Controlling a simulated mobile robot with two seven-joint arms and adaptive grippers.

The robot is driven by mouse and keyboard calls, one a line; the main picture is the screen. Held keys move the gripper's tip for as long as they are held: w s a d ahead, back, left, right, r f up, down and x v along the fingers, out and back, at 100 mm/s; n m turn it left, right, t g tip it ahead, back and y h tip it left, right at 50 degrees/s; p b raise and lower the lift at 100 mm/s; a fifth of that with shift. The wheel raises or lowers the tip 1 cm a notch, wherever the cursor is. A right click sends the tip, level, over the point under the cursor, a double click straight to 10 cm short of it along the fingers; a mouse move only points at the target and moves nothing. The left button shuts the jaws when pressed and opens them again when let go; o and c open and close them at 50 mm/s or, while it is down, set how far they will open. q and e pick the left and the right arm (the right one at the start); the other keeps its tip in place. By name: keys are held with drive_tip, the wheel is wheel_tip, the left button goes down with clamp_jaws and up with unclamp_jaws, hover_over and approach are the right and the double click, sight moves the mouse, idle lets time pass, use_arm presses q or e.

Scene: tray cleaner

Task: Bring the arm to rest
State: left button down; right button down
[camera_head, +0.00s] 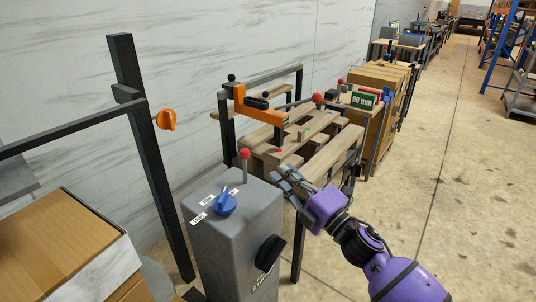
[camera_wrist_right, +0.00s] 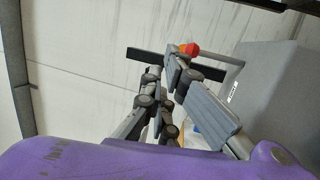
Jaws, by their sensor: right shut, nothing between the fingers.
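My right arm (camera_head: 395,272) is purple and comes in from the lower right in the head view. Its gripper (camera_head: 281,178) is shut and empty, just right of the top of a grey control pillar (camera_head: 225,250). I cannot tell whether it touches the pillar. In the right wrist view the gripper's grey fingers (camera_wrist_right: 168,90) show against the pale wall, with the grey pillar (camera_wrist_right: 275,85) at the right. My left gripper is not in view.
The pillar carries a blue knob (camera_head: 226,203), a red-tipped lever (camera_head: 245,155) and a black knob (camera_head: 270,252). Behind it stand a slatted wooden table (camera_head: 325,135) and an orange clamp-like part (camera_head: 258,108). A cardboard-coloured box (camera_head: 60,240) is at lower left.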

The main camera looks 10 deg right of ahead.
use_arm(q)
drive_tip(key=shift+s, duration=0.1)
